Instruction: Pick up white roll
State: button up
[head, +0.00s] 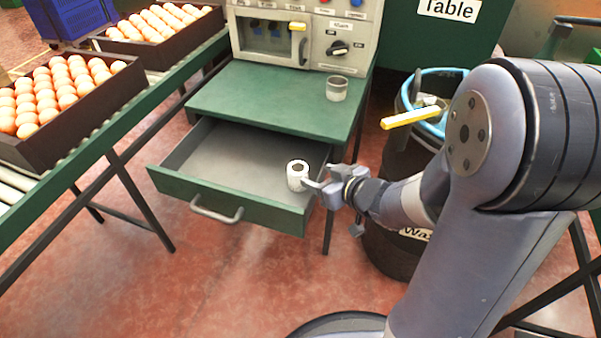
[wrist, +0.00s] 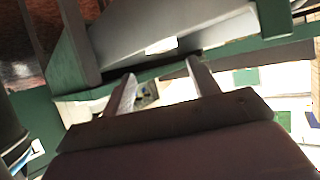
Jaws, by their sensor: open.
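The white roll (head: 297,184) stands upright, its dark hole facing up, at the right front of the open green drawer (head: 228,170). My gripper (head: 317,187) comes in from the right over the drawer's right front corner. Its jaws are open, and one finger points at the roll's right side; whether it touches cannot be told. In the wrist view my gripper (wrist: 160,84) shows two fingers spread apart with nothing clear between them. A small white patch shows beyond them, but I cannot tell whether it is the roll.
A grey cup (head: 337,92) stands on the green tabletop (head: 265,103) above the drawer. A control panel (head: 310,35) is behind it. A dark barrel (head: 395,240) stands to the right.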

aim_at(300, 169)
jog(key=b+x, duration=0.1)
jog(key=x, duration=0.2)
jog(key=shift+f, duration=0.15)
jog(key=b+x, duration=0.3)
jog(key=x, duration=0.1)
jog(key=shift+w+a+f, duration=0.1)
jog(key=shift+a+f, duration=0.15)
jog(key=shift+a, duration=0.1)
jog(key=shift+w+a, duration=0.15)
jog(key=shift+w, duration=0.1)
jog(key=c, duration=0.8)
